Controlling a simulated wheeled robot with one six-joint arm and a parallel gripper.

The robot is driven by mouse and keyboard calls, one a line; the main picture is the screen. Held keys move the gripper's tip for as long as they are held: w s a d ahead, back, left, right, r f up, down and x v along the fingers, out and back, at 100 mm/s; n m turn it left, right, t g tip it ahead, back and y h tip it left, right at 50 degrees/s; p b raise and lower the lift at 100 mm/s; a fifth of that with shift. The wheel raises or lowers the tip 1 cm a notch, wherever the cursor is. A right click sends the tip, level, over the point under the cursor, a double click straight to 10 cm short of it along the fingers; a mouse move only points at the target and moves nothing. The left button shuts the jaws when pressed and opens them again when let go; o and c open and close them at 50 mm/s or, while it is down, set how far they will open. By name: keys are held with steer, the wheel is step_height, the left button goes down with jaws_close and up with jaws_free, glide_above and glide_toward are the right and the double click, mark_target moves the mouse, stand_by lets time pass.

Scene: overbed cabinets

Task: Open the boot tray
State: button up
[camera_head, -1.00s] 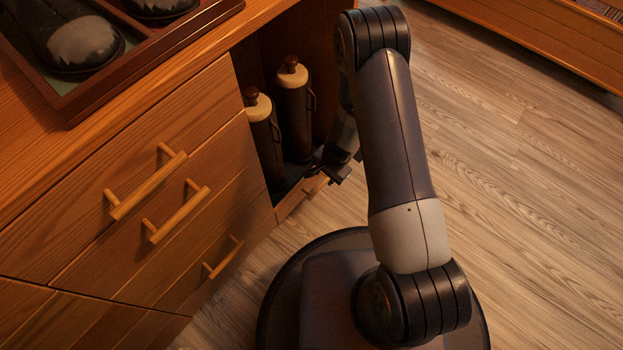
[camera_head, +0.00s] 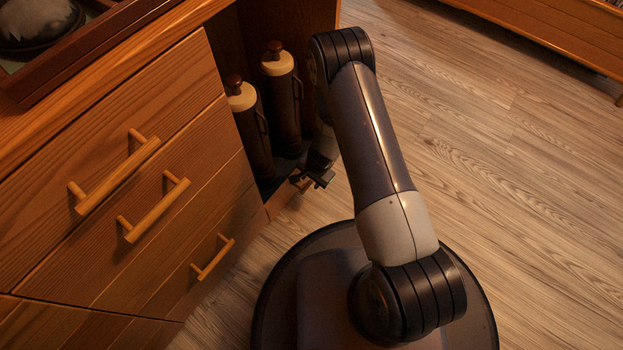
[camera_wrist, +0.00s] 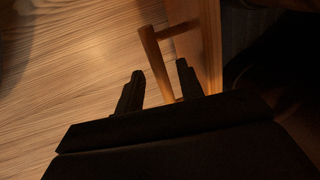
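The boot tray appears to be the low pull-out at the bottom of the open cabinet bay, with a wooden front (camera_head: 279,204) in the head view. Its front also shows in the wrist view (camera_wrist: 209,40), with a wooden bar handle (camera_wrist: 156,62). My gripper (camera_head: 312,180) is low in front of the bay. In the wrist view my gripper (camera_wrist: 158,80) is open, with a dark finger on either side of the handle's lower part. I cannot tell whether a finger touches it. The arm hides part of the tray front in the head view.
Two dark bottles with cream tops (camera_head: 278,64) (camera_head: 241,97) stand in the bay. Drawers with wooden bar handles (camera_head: 150,207) are at left. A framed tray (camera_head: 90,45) sits on the cabinet top. Open wood floor (camera_head: 480,170) lies to the right.

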jaws_close()
stand_by(0.5)
